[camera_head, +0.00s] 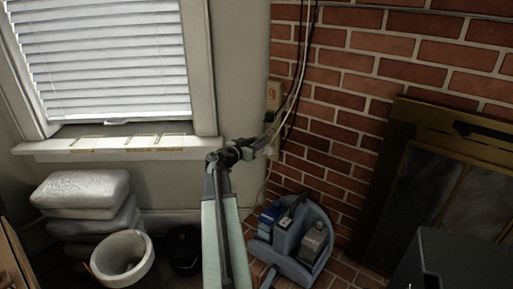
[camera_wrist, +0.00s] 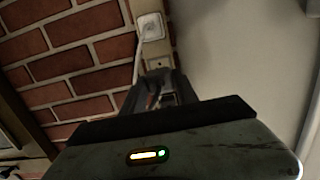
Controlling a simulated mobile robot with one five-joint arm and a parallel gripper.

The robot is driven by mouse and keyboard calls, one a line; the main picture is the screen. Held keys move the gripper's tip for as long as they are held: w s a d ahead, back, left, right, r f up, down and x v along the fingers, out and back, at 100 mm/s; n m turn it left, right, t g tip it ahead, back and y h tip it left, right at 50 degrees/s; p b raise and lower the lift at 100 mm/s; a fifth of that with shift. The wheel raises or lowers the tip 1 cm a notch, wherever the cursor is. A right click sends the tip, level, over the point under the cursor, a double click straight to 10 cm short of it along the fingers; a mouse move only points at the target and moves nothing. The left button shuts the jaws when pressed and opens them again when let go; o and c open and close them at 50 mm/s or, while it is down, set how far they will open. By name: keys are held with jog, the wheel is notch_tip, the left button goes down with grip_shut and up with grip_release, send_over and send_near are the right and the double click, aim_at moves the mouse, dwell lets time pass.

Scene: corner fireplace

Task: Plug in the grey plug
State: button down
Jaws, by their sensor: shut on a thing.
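My gripper (camera_head: 266,143) is at the wall in the corner, beside the brick, in the head view. In the wrist view its dark fingers (camera_wrist: 158,80) are shut on the grey plug (camera_wrist: 167,98), which shows only as a small grey shape between them. A pale wall outlet plate (camera_wrist: 155,52) lies just beyond the fingertips. A white plug (camera_wrist: 149,27) with a pale cord sits in its upper part. A lower socket (camera_wrist: 158,65) is partly visible just past the fingers. I cannot tell whether the grey plug touches it.
A beige switch box (camera_head: 273,95) and hanging cables (camera_head: 300,70) are above my gripper. A blue-grey caddy (camera_head: 290,240) stands on the floor below. A window sill (camera_head: 120,146), stacked bags (camera_head: 82,190) and a white pot (camera_head: 122,258) are left; the fireplace (camera_head: 440,180) is right.

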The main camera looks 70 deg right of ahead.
aim_at(271, 133)
jog(key=shift+r+x, duration=0.2)
jog(key=shift+x, duration=1.25)
jog(key=shift+r+x, duration=0.15)
jog(key=shift+x, duration=1.3)
jog(key=shift+s+d, duration=0.15)
jog(key=shift+d, duration=0.35)
jog(key=c, duration=0.9)
grip_release()
jog(key=shift+o, duration=0.2)
jog(key=p+v, duration=0.1)
jog(key=v, duration=0.6)
jog(key=shift+a, duration=0.35)
